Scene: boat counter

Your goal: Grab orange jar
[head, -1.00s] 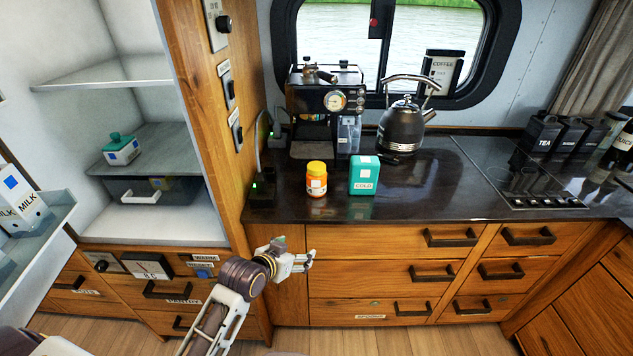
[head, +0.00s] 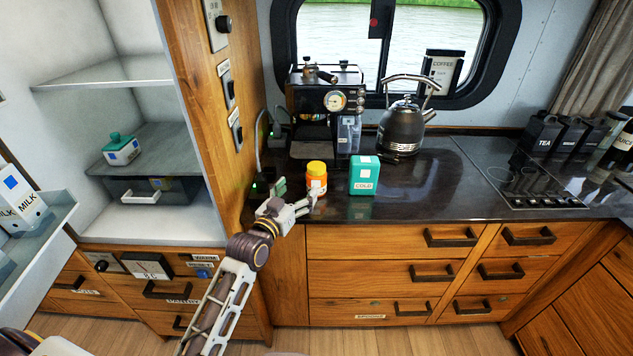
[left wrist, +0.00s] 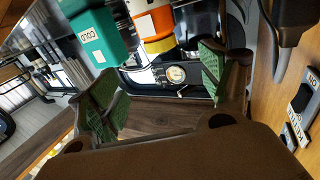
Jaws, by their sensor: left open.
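The orange jar (head: 317,183) stands upright on the dark counter, with a yellow-orange lid and a white label. A teal box marked COLD (head: 363,176) stands close on its right. My left gripper (head: 297,193) is open and empty at the counter's front edge, just in front and to the left of the jar. In the left wrist view, the jar (left wrist: 150,22) shows upside down beyond the two green-padded fingers (left wrist: 160,82), its base cut off by the frame. The jar appears apart from the fingers. My right gripper is not in view.
A coffee machine (head: 327,103) and a kettle (head: 402,125) stand behind the jar. A wooden panel (head: 210,100) with switches rises on the left, beside an open fridge (head: 130,120). The counter (head: 430,190) right of the teal box is clear up to the hob (head: 520,178).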

